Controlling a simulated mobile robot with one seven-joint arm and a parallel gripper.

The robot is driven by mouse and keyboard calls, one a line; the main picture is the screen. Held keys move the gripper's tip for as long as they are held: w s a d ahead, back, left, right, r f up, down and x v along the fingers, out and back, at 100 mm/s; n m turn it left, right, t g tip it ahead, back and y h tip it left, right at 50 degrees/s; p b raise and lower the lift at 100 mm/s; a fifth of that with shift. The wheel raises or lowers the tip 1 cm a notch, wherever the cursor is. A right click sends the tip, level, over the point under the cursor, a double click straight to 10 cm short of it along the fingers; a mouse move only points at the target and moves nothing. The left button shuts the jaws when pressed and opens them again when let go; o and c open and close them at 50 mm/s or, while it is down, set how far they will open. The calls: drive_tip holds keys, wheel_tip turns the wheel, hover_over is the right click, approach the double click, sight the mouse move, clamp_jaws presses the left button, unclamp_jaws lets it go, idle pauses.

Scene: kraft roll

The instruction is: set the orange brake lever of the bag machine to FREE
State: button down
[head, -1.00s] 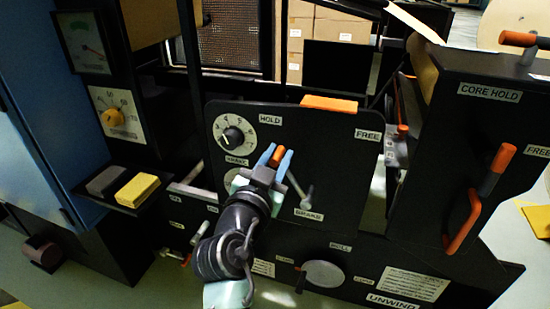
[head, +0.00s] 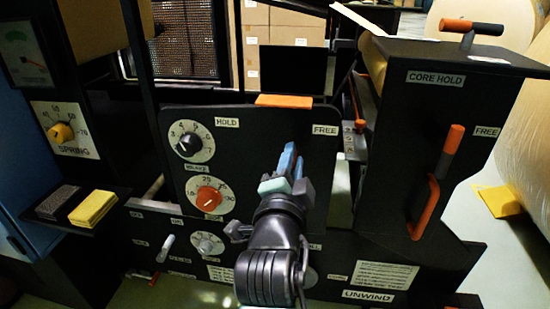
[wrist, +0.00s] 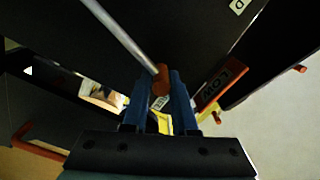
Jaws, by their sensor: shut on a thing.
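The brake lever shows in the wrist view as a metal rod with an orange knob (wrist: 161,78). The knob sits between the blue fingers of my gripper (wrist: 172,98), which is shut on it. In the head view my gripper (head: 291,170) is in front of the black bag machine panel (head: 255,140), and the arm and fingers hide the lever. The gripper is below and between the HOLD label (head: 227,123) and the FREE label (head: 325,130), nearer FREE. The lever's exact angle cannot be seen.
A black-and-white dial (head: 190,144) and a red-knobbed dial (head: 208,196) are left of my gripper. The core hold unit (head: 440,110), with an orange-ended handle (head: 430,200), stands to the right. A yellow block (head: 92,207) lies on a left shelf.

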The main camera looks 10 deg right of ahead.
drive_tip(key=shift+s+d+f+m+b, duration=0.2)
drive_tip(key=shift+d+f+m, duration=0.4)
drive_tip(key=shift+m, duration=0.2)
drive_tip(key=shift+s+d+f+m+b, duration=0.2)
drive_tip(key=shift+d+f+m, duration=0.35)
drive_tip(key=shift+m, duration=0.25)
drive_tip(key=shift+r, duration=0.1)
drive_tip(key=c, duration=0.8)
unclamp_jaws()
drive_tip(key=shift+o, duration=0.2)
drive_tip(key=shift+d+r, duration=0.1)
drive_tip(key=shift+d, duration=0.05)
drive_tip(key=shift+s, duration=0.1)
drive_tip(key=p+v, duration=0.3)
drive_tip(key=v, duration=0.9)
drive_tip(key=shift+s, duration=0.35)
